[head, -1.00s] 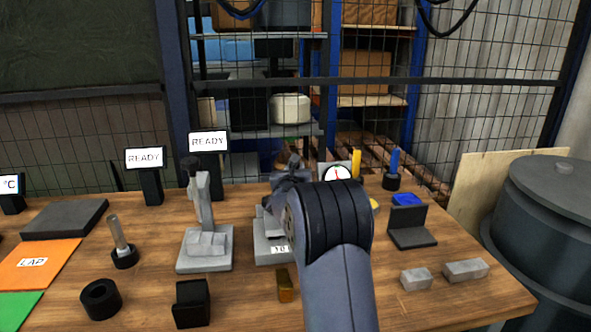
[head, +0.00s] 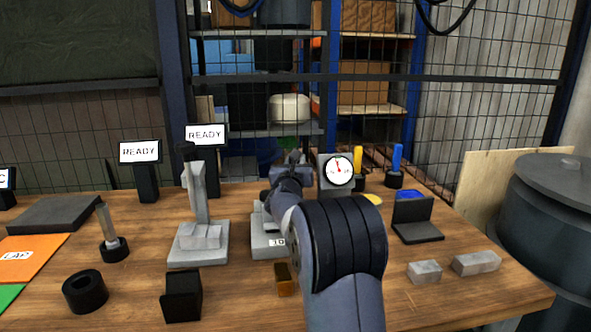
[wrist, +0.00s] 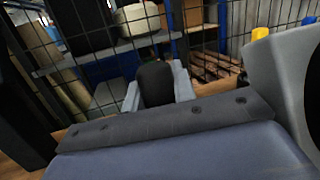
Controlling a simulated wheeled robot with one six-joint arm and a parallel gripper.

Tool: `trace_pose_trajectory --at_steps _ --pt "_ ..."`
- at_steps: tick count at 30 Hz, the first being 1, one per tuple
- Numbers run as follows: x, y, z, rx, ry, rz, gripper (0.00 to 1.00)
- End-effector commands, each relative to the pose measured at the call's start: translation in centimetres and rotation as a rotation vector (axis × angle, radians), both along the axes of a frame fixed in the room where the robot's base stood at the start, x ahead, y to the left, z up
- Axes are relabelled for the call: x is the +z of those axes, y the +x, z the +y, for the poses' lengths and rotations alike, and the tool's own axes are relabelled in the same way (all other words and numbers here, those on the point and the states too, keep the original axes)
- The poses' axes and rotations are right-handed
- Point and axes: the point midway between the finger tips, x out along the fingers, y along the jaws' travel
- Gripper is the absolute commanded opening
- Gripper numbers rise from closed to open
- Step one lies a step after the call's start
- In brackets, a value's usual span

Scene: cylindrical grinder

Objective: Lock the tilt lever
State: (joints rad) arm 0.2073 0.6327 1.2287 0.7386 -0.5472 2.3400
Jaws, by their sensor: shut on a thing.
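My gripper (head: 292,160) is over the grey fixture (head: 268,243) with a number label at the middle of the bench. In the wrist view its two light grey fingers (wrist: 157,82) are closed on either side of a black rounded knob (wrist: 156,86), which I take to be the tilt lever's end. The rest of the lever is hidden behind the gripper and my arm, so its angle cannot be told. My arm also covers part of the fixture in the head view.
A dial gauge block (head: 338,172) stands just right of my gripper. A second grey fixture (head: 199,243) with a black-topped upright stands to the left. A black holder (head: 183,296) and a brass block (head: 285,279) lie in front. Wire fencing is behind the bench.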

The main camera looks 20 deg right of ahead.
Motion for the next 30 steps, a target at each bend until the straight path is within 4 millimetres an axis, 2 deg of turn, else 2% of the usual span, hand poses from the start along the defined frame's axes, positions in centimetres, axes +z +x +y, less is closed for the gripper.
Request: trace_pose_trajectory --at_steps 5,6,14,23,30 --pt "0.0 0.0 0.1 0.001 0.0 0.002 0.0" --pt "0.0 0.0 0.1 0.001 0.0 0.002 0.26" --pt "0.0 0.0 0.0 0.001 0.0 0.002 0.47" --pt "-0.1 -0.2 0.2 0.001 0.001 0.003 0.47" --pt "-0.4 -2.6 1.7 0.002 0.0 0.002 0.47"
